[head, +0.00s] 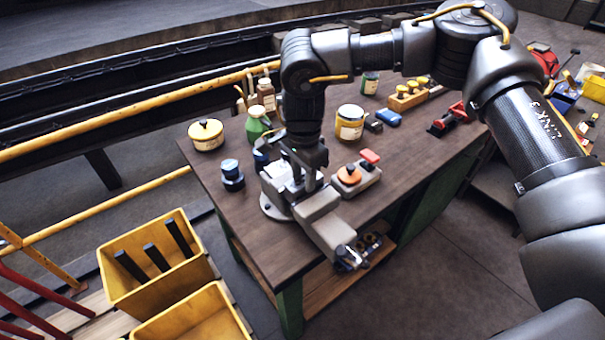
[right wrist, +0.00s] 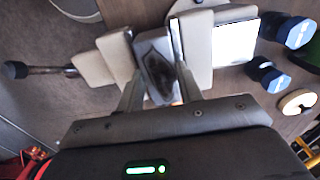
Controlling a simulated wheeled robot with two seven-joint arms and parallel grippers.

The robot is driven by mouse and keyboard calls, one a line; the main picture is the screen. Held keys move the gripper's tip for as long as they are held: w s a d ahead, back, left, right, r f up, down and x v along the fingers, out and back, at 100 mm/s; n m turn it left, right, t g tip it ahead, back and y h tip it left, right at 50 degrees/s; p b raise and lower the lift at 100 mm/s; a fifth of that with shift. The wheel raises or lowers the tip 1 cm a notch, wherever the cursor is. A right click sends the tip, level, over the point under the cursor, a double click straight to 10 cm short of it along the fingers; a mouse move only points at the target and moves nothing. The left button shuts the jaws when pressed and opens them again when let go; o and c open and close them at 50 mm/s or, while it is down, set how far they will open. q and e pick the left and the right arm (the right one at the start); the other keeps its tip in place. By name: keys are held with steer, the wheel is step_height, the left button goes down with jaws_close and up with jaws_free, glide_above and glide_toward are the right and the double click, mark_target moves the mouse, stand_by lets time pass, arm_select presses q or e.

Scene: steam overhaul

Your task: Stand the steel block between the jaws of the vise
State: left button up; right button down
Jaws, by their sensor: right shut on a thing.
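The vise (head: 335,232) is bolted near the front edge of the workbench, its screw end toward the front right. My right gripper (head: 304,186) points down into the vise's jaw area. In the right wrist view my right gripper (right wrist: 154,65) is shut on the steel block (right wrist: 158,72), a grey piece with a dark patch on top. The beige vise jaws (right wrist: 198,48) stand on either side of the fingers and block. I cannot tell whether the block's lower end touches the vise. In the head view the gripper hides most of the block. My left gripper is out of view.
An orange-knobbed box (head: 352,182) sits close beside the vise. Dark blue cylinders (head: 231,176), a yellow tin (head: 206,135), a green bottle (head: 257,124) and a jar (head: 349,124) stand around it. Yellow bins (head: 130,292) stand left of the bench (head: 408,162).

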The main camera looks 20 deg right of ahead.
steer(key=shift+f, duration=0.4)
steer(key=c, duration=0.9)
jaws_free()
steer(key=shift+o, duration=0.2)
steer(key=shift+f+b, duration=0.15)
steer(key=shift+b, duration=0.15)
steer(key=shift+r+p, duration=3.1)
steer(key=shift+r, duration=1.05)
steer(key=shift+f, duration=0.1)
